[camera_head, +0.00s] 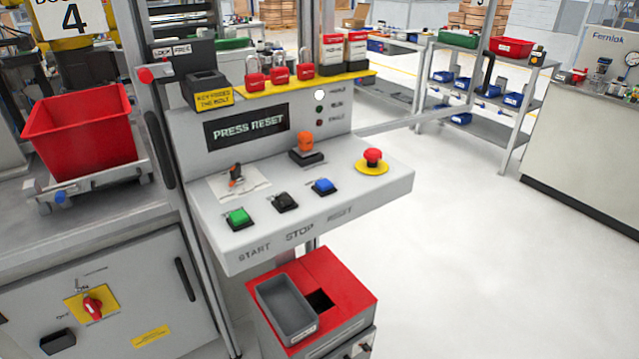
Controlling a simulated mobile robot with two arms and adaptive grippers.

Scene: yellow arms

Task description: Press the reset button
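The small display (247,127) above reads PRESS RESET. Neither of my grippers shows in the head view, and nothing covers the blue button.
An orange-topped switch (306,143) stands up behind the blue button. Red padlocks (279,77) stand on a yellow shelf above. A red bin (82,128) is at the left. A grey tray (287,305) sits on a red-topped cabinet below. The floor at right is clear.

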